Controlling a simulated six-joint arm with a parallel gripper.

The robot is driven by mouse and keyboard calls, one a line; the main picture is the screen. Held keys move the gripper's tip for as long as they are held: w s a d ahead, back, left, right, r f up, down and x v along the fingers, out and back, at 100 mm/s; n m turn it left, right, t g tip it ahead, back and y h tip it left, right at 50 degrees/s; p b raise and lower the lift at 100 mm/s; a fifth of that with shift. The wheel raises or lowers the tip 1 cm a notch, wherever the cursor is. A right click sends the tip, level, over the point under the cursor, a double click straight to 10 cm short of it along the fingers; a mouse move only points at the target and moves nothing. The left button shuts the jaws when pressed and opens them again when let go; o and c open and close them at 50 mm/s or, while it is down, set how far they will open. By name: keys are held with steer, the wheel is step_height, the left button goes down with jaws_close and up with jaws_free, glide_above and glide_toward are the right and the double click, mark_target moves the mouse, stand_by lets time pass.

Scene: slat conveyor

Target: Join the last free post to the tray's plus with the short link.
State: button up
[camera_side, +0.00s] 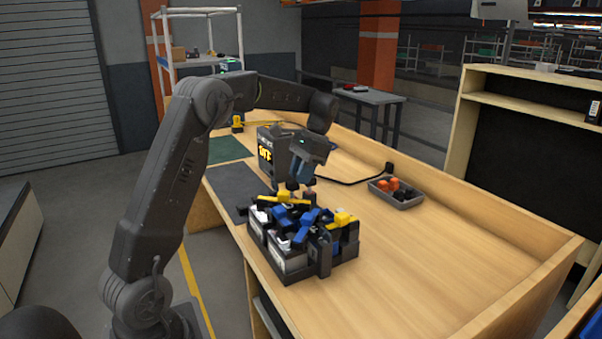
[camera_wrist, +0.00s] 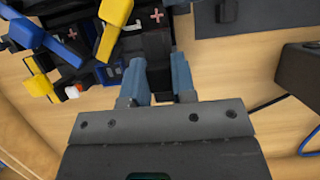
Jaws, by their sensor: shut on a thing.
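My gripper (camera_side: 300,185) is above the far edge of the battery tray (camera_side: 318,262). In the wrist view its two blue fingers (camera_wrist: 160,78) are closed around a dark piece, which I take to be the short link (camera_wrist: 158,72); its far end is hard to separate from the black parts beyond. The tray holds dark batteries with blue and yellow pieces on top, including a blue piece (camera_wrist: 27,36) and a yellow piece (camera_wrist: 115,26). A pink plus mark (camera_wrist: 157,15) shows just beyond the fingers. I cannot tell which post is free or whether the held piece touches one.
A dark box reading OFF (camera_side: 266,152) stands behind the tray, close to my gripper. A grey bin (camera_side: 405,203) with orange and black pieces is at the right, and a black cable runs near it. A raised wooden edge borders the bench.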

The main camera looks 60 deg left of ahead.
steer(key=shift+f, duration=1.15)
steer(key=o, duration=1)
steer(key=shift+r, duration=0.1)
steer(key=shift+v, duration=3.7)
steer(key=shift+d, duration=0.1)
steer(key=s+d+r+t+y, duration=0.1)
steer(key=s+d+r+t, duration=0.15)
steer(key=s+d, duration=0.35)
steer(key=s+d+r+t, duration=0.2)
steer(key=s+d+t, duration=0.15)
steer(key=d, duration=0.55)
steer(key=s+d+f+t, duration=0.1)
steer(key=s+d+f, duration=0.1)
steer(key=s, duration=0.2)
steer(key=s+d+f+t, duration=0.1)
steer(key=s+d+f, duration=0.1)
steer(key=s+d, duration=0.1)
steer(key=s+d+f+t+h, duration=0.1)
steer(key=s+d+f+t, duration=0.1)
steer(key=s, duration=0.4)
steer(key=shift+d, duration=0.5)
